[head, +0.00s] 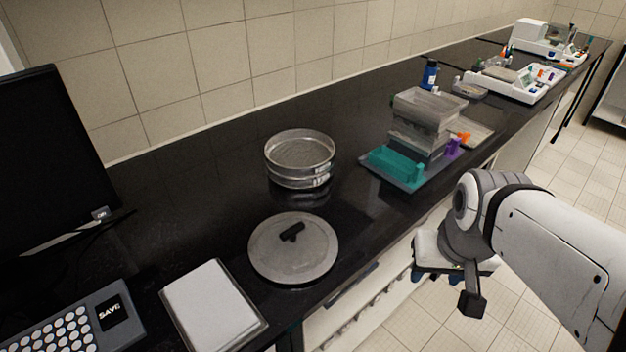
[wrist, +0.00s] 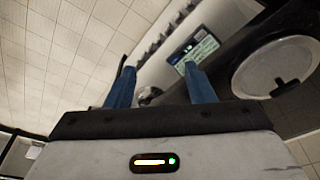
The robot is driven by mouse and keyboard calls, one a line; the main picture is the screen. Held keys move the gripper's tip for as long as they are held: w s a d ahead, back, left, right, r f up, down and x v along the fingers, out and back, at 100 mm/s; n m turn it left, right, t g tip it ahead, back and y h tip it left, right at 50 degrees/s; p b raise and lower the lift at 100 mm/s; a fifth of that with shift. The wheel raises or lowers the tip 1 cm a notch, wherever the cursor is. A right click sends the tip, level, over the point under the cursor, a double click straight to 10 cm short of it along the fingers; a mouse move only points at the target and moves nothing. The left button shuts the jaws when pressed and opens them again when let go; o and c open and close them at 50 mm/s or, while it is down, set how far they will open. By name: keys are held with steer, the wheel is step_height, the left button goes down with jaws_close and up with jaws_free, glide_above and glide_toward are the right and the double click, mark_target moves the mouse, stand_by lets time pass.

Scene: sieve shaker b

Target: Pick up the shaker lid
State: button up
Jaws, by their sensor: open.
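The shaker lid (head: 270,252) is a flat grey disc with a black bar handle (head: 292,232) on top. It lies on the black bench near its front edge in the head view. It also shows at the right of the wrist view (wrist: 262,68), with its handle. My gripper (head: 445,285) hangs in front of the bench, to the right of the lid and apart from it. In the wrist view its two blue fingers (wrist: 160,88) are spread with nothing between them. In the head view my arm partly hides the gripper.
A round metal sieve (head: 300,178) stands behind the lid. A white pad (head: 212,305), a keyboard (head: 75,328) and a monitor (head: 50,160) are to the left. A teal rack (head: 396,167) and clear stacked boxes (head: 425,112) stand to the right. Bench between sieve and rack is clear.

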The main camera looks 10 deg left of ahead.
mark_target(292, 229)
steer(key=o, duration=0.6)
steer(key=w+a+r+n+g+p, duration=0.1)
steer(key=w+a+n, duration=0.3)
steer(key=w+a, duration=0.5)
steer(key=shift+a+r+p, duration=0.4)
steer(key=shift+a, duration=0.3)
steer(key=o, duration=0.3)
steer(key=w+a+f+n+g, duration=0.1)
steer(key=w+a+n, duration=0.2)
steer(key=a, duration=0.5)
steer(key=shift+w+p, duration=0.15)
steer(key=shift+p, duration=0.3)
steer(key=shift+o, duration=0.9)
steer(key=a, duration=0.2)
steer(key=a+f+n, duration=0.1)
steer(key=a, duration=0.2)
steer(key=w+a+f+n, duration=0.1)
steer(key=a, duration=0.1)
steer(key=shift+w+a+f+g+p, duration=0.1)
steer(key=shift+a+f+g+p, duration=0.1)
steer(key=shift+a+g+p, duration=0.15)
steer(key=shift+a+f+p, duration=0.15)
steer(key=shift+f+p, duration=0.1)
steer(key=shift+f, duration=1.7)
steer(key=shift+a+f+p, duration=0.15)
steer(key=shift+f+p, duration=0.1)
steer(key=shift+f, duration=1.65)
